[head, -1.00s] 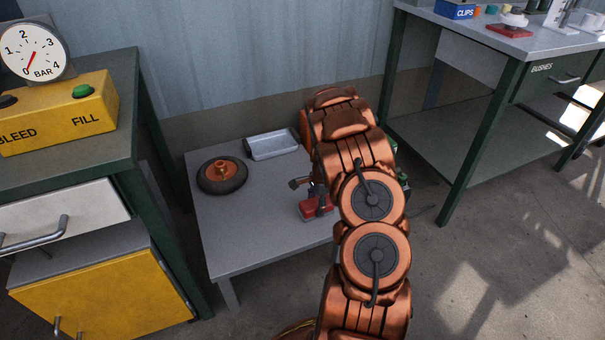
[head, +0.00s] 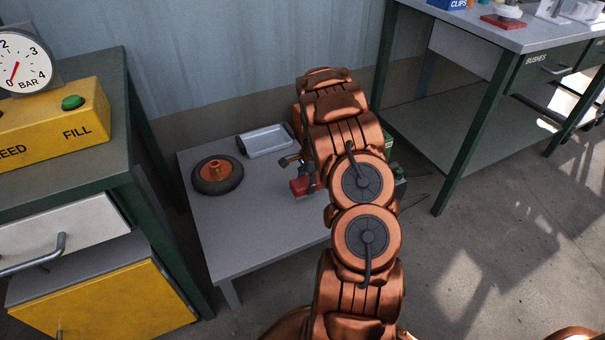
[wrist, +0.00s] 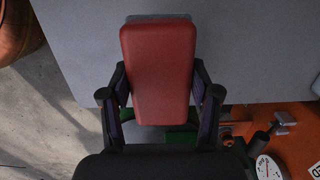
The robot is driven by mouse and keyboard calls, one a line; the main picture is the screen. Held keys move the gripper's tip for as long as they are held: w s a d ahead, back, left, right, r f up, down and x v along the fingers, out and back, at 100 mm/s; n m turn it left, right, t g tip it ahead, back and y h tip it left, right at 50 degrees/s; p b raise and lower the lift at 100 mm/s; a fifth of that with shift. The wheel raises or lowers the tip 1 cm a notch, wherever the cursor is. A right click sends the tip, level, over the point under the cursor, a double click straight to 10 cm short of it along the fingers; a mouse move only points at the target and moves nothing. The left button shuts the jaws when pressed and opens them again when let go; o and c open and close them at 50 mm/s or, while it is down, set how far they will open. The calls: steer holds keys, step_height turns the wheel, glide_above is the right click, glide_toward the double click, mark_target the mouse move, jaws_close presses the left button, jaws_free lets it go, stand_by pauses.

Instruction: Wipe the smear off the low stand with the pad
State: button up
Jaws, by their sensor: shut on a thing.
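The low stand (head: 255,232) is a grey table between the workbenches, and its grey top also fills much of the wrist view (wrist: 255,50). My gripper (wrist: 158,92) is shut on the red pad (wrist: 158,70), with a dark finger on each side. In the head view the pad (head: 302,187) shows beside my arm, over the right part of the stand. I cannot tell whether it touches the top. No smear shows on the visible top; my arm and the pad hide part of it.
A wheel with an orange hub (head: 217,175) and a metal tray (head: 266,141) sit on the stand's left and back. A left bench (head: 125,160) carries a yellow control box (head: 60,125) and gauge. A right bench (head: 485,30) stands beyond. The stand's front left is clear.

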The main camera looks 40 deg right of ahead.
steer(key=shift+r+p, duration=0.65)
steer(key=shift+r, duration=1.3)
